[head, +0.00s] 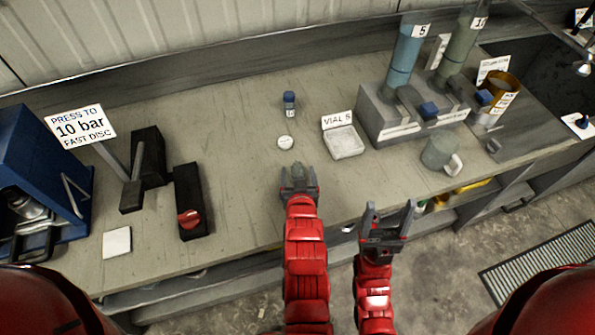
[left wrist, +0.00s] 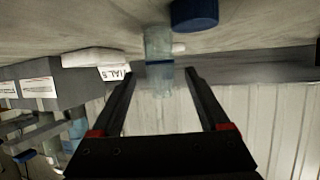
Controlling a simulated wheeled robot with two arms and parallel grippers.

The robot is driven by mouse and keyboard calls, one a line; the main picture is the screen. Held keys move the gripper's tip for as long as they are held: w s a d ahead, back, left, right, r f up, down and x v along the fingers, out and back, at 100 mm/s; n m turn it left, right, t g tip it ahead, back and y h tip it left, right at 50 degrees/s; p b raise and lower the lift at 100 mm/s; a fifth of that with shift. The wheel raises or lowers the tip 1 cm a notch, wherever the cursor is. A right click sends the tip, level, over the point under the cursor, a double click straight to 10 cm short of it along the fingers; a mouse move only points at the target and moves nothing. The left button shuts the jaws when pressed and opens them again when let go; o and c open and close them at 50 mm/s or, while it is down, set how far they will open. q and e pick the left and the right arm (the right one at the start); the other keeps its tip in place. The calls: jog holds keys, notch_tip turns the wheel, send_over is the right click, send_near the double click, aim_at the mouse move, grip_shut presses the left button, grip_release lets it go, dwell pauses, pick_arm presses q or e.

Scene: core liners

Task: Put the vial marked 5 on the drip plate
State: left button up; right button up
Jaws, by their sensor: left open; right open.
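A small vial with a blue cap (head: 289,98) and a pale label stands on the bench; its mark is too small to read. In the left wrist view a clear, bluish vial (left wrist: 158,75) shows between the fingertips, apparently beyond them. A pale square tray (head: 346,145) lies behind my left gripper, to its right, by a sign reading VIALS or VIAL 5. A white square plate (head: 117,243) lies at front left; I cannot tell which is the drip plate. My left gripper (head: 298,170) is open and empty in front of the vial. My right gripper (head: 389,212) is open and empty.
A white-topped disc (head: 285,142) sits between vial and left gripper. A blue press (head: 40,165) and black blocks (head: 188,190) stand left. A grey rack (head: 400,120) with tubes, a mug (head: 437,150) and a golden can (head: 497,92) stand right. Bench left of the disc is clear.

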pick_arm(q)
jog(key=shift+w+a+f+p, duration=0.1)
jog(key=shift+w+f+p, duration=0.1)
jog(key=shift+w+p, duration=0.35)
jog(key=shift+f+p+x, duration=0.2)
jog(key=shift+p+x, duration=0.1)
jog(key=shift+x, duration=1.85)
jog(key=shift+s, duration=0.15)
jog(key=shift+c, duration=0.2)
grip_shut()
